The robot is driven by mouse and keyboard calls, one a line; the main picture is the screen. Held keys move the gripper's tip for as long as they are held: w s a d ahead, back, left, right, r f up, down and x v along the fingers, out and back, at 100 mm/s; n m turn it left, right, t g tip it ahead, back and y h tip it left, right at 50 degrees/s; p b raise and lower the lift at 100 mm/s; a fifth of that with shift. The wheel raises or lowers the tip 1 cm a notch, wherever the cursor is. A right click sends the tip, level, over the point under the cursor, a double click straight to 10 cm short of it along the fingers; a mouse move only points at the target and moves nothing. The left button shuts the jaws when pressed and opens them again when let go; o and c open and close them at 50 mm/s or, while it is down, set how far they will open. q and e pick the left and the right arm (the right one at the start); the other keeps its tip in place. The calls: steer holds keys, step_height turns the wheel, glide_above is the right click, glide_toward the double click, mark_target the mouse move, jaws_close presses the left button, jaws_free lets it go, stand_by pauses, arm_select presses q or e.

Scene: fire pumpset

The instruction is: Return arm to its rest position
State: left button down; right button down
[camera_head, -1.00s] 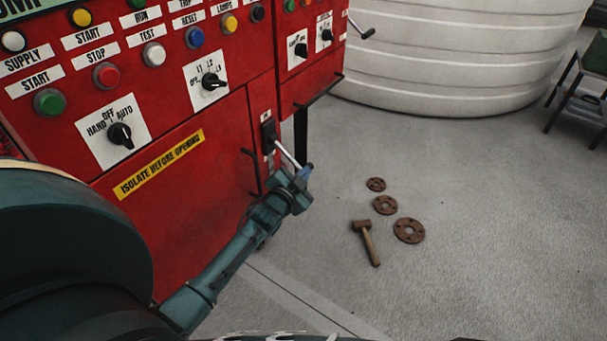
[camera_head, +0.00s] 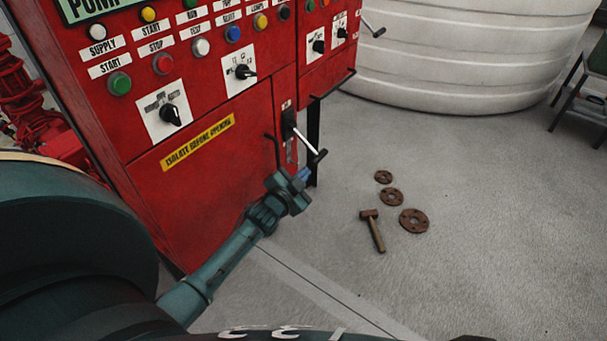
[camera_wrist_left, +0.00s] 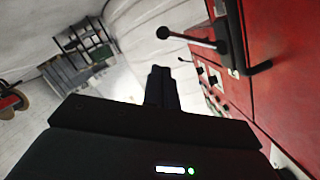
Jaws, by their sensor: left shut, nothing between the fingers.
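My left arm comes in from the left in the head view, and its gripper (camera_head: 303,174) is beside the lower right part of the red control panel (camera_head: 215,150). A lever with a pale rod and dark knob (camera_head: 308,143) sticks out from the panel just above the gripper. In the left wrist view the shut, empty fingers (camera_wrist_left: 160,78) show at the middle, and the lever's dark knob (camera_wrist_left: 163,33) is above them, apart from them. My right gripper is not in view.
A large white ribbed tank (camera_head: 460,55) stands behind at the right. A hammer (camera_head: 373,230) and rusty flanges (camera_head: 413,220) lie on the grey floor. A dark chair (camera_head: 583,95) is at the far right. A dark bar handle (camera_head: 333,86) juts from the panel.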

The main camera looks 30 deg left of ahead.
arm_select(q)
steer(key=shift+w+f, duration=0.1)
stand_by(0.4)
steer(key=s+d+f+n+g+h+p, duration=0.1)
steer(key=s+d+n+g+h, duration=0.1)
steer(key=s+d, duration=0.6)
steer(key=s+d+n+g+h+p, duration=0.1)
steer(key=s+d+g+h, duration=0.1)
steer(key=s+d, duration=0.7)
steer(key=s+g, duration=0.1)
steer(key=s, duration=0.7)
steer(key=shift+s+d+f+n, duration=0.15)
steer(key=shift+s+f+n, duration=0.2)
steer(key=shift+f+n, duration=0.05)
